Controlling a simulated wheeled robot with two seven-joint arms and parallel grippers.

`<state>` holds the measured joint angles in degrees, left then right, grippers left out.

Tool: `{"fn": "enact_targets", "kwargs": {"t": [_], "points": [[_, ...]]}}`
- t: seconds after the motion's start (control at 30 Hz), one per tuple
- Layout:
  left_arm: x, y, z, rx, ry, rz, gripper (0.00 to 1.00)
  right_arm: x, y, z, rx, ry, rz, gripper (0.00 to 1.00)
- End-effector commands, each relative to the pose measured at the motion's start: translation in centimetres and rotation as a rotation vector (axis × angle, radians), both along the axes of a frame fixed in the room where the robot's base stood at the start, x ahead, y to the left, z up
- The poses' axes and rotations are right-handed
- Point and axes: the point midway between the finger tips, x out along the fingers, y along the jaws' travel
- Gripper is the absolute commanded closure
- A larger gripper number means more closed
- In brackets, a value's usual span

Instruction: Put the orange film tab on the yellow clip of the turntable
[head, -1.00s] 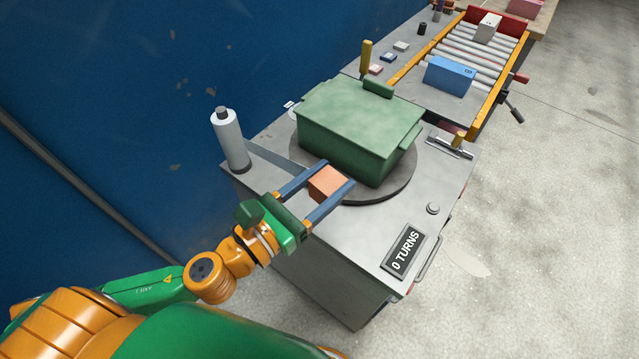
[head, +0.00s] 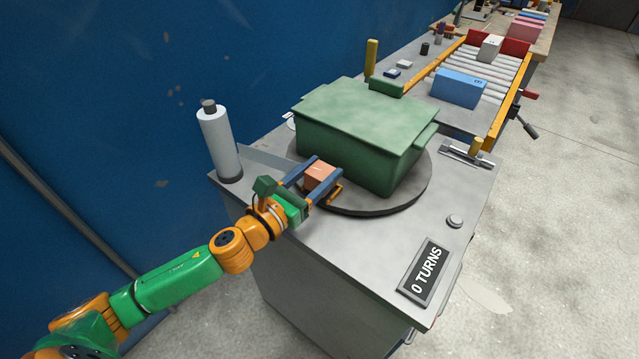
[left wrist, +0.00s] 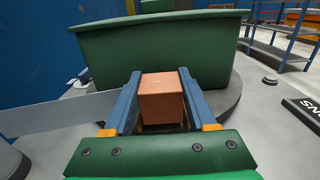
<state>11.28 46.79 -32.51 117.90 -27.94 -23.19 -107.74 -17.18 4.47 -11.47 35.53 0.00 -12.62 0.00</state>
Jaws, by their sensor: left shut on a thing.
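The orange film tab (head: 319,177) is a small block. My left gripper (head: 322,172) is shut on it, with one blue finger on each side, at the near left edge of the dark round turntable (head: 405,199). The tab also shows between the fingers in the left wrist view (left wrist: 161,98), in front of the green bin. A yellow-orange piece (head: 335,194), perhaps the yellow clip, shows under the right finger; most of it is hidden. I cannot tell whether the tab touches it. My right gripper is not in view.
A green lidded bin (head: 360,135) stands on the turntable, close ahead of the fingers. A pale film roll (head: 219,145) stands left, with a grey film band (head: 268,160) running toward the tab. A "0 TURNS" sign (head: 425,272) and round button (head: 454,221) lie right.

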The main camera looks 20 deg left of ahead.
Motion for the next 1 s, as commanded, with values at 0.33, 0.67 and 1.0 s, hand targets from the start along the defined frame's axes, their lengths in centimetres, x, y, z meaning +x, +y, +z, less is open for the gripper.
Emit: {"fn": "enact_targets", "kwargs": {"t": [0.33, 0.67, 1.0], "points": [[-0.03, 0.0, -1.17, 0.002, -0.002, 0.0, 1.0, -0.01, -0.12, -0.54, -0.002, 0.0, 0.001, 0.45], [-0.05, -0.02, -1.49, 0.001, -0.001, 0.0, 0.13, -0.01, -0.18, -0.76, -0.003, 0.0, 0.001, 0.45], [-0.98, 0.37, -1.37, 0.002, 0.002, 0.001, 0.13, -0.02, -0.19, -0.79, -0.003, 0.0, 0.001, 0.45]]}}
